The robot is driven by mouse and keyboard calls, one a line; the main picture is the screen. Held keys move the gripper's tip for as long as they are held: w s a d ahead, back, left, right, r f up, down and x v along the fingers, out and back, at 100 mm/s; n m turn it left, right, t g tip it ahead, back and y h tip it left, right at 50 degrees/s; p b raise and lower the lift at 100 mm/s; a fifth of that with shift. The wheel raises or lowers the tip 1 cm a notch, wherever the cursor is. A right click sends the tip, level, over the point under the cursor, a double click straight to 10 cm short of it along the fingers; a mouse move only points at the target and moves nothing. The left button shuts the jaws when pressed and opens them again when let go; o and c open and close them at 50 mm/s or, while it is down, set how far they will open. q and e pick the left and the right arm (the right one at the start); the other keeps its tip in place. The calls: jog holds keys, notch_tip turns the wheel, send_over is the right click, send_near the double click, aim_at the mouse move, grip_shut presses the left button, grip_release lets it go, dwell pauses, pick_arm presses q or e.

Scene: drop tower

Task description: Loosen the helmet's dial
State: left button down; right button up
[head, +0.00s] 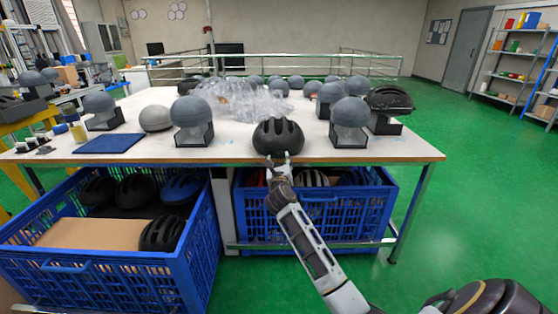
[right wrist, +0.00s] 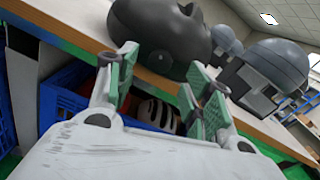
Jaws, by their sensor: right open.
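A black helmet (head: 278,137) sits at the front edge of the white table (head: 240,152), near its middle. My right gripper (head: 279,158) is just in front of the helmet, at the height of the table edge. In the right wrist view the gripper (right wrist: 160,85) has its green-padded fingers apart with nothing between them. The helmet (right wrist: 155,30) shows ahead of the fingers there, dark and rounded. A small round feature (right wrist: 161,61), perhaps the dial, shows on its near lower side, beyond the gap between the fingers. My left gripper is not in view.
Grey headforms on black stands (head: 194,122) (head: 349,123) flank the helmet. A blue mat (head: 108,143) and a clear plastic heap (head: 240,103) lie on the table. Blue crates (head: 180,262) (head: 335,222) holding helmets stand below. The green floor at right is clear.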

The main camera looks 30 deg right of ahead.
aim_at(279, 155)
jog(key=shift+b+x, duration=0.4)
jog(key=shift+x, duration=1)
jog(key=shift+w+d, duration=0.2)
jog(key=shift+w, duration=0.1)
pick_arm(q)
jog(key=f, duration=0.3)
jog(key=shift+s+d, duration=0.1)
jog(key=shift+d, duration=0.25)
pick_arm(e)
jog(key=shift+w, duration=0.1)
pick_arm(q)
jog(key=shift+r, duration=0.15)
pick_arm(e)
jog(key=shift+c, duration=0.4)
jog(key=c, duration=0.9)
jog(key=shift+c, duration=0.2)
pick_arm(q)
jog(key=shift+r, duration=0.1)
